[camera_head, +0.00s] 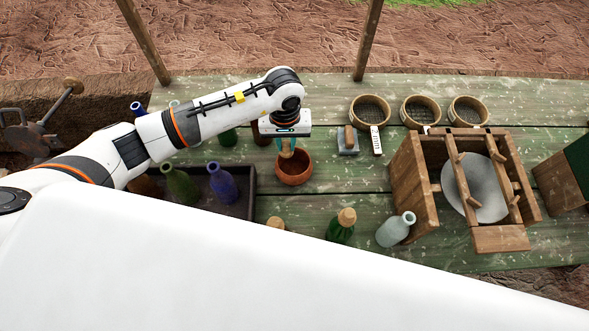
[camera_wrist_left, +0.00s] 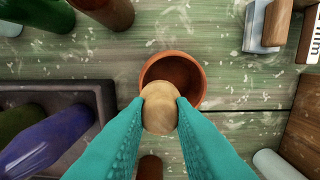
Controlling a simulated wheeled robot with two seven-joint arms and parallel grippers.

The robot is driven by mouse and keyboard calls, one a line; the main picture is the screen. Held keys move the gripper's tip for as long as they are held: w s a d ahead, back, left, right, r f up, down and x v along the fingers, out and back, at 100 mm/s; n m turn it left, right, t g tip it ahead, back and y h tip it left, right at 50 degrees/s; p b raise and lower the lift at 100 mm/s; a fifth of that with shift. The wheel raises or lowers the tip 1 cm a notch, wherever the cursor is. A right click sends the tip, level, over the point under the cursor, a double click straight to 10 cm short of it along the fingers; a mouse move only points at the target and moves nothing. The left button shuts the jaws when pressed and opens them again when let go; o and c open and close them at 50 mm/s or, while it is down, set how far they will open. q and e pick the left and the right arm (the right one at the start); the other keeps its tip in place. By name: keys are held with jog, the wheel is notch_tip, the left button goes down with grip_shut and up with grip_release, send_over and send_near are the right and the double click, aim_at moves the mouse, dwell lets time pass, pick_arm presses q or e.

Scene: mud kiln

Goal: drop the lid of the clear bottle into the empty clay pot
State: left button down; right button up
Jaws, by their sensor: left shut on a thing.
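My left gripper (camera_head: 286,149) is shut on a round, light wooden lid, held between its teal fingertips. In the left wrist view the lid (camera_wrist_left: 159,108) overlaps the near rim of the clay pot. The reddish-brown clay pot (camera_head: 294,170) stands on the green table below the gripper; its visible inside (camera_wrist_left: 178,72) looks empty. I cannot tell the exact height of the lid above it. The clear bottle (camera_head: 396,229) has an open neck and stands to the right, in front of the wooden frame. My right gripper is not in view.
A dark tray (camera_head: 247,197) with several coloured bottles stands left of the pot. A green bottle with a cork lid (camera_head: 341,226) is at front right. A wooden frame (camera_head: 414,185) stands on the right, sieves (camera_head: 370,108) at the back.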

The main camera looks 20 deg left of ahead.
pick_arm(q)
jog(key=shift+f, duration=0.8)
jog(key=c, duration=1.2)
grip_release()
notch_tip(320, 180, up, 12)
jog(key=b, duration=0.3)
jog(key=shift+b, duration=0.35)
